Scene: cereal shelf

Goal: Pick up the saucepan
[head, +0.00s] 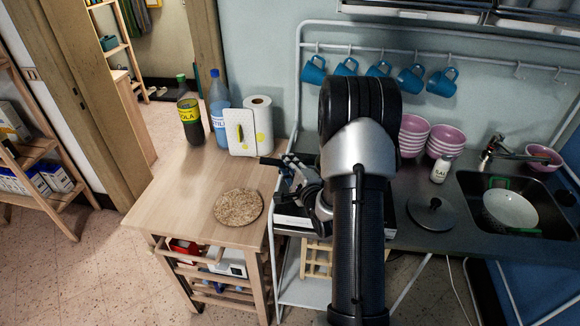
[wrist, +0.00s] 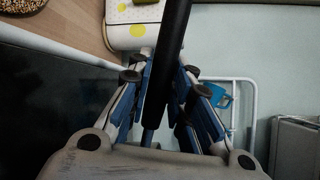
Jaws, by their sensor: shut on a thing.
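My gripper (head: 292,180) is over the left part of the stove area (head: 292,222), partly covered by my own arm in the head view. A black handle (head: 268,161), apparently the saucepan's, sticks out to the left of the fingers. In the wrist view the same dark handle (wrist: 174,40) runs between the blue-sided fingers of my gripper (wrist: 160,80), which are shut on it. The saucepan's body is hidden behind my arm, so I cannot tell whether it rests on the stove.
A wooden table with a round cork mat (head: 232,206) stands left. Right are a dark lid (head: 433,213), salt shaker (head: 441,169), pink bowls (head: 446,143) and sink (head: 482,189). Blue mugs (head: 411,79) hang above.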

